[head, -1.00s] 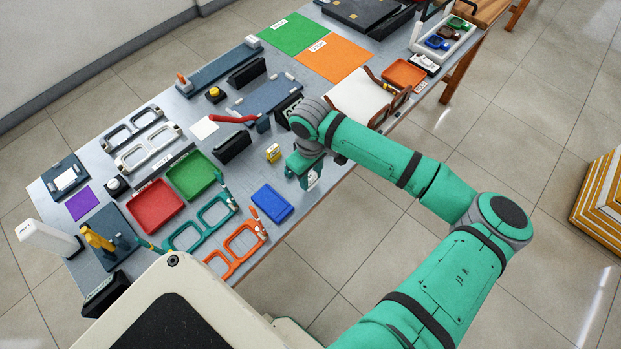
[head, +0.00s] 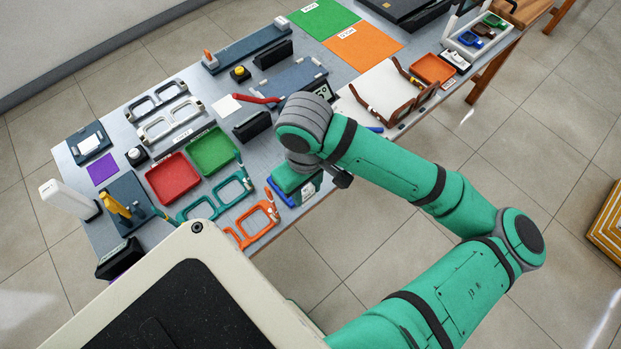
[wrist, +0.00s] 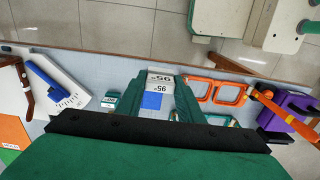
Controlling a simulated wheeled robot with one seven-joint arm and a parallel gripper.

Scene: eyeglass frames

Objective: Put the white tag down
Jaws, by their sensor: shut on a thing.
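The white tag (wrist: 160,78), with dark print, is between the two green fingers of my gripper (wrist: 160,92) in the wrist view. My gripper is shut on it. In the head view a sliver of the tag (head: 309,191) shows at the side of my gripper (head: 298,188), near the table's front edge. My gripper hangs over the blue tray, whose left edge (head: 276,192) shows in the head view. A blue patch of the tray (wrist: 152,101) shows between the fingers in the wrist view. The gap between tag and tray cannot be judged.
Orange glasses frames (head: 259,226) and teal frames (head: 213,197) lie left of my gripper. Red (head: 173,179) and green (head: 212,152) trays are behind them. A black block (head: 252,126) stands farther back. A white mat with brown glasses (head: 392,104) lies to the right.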

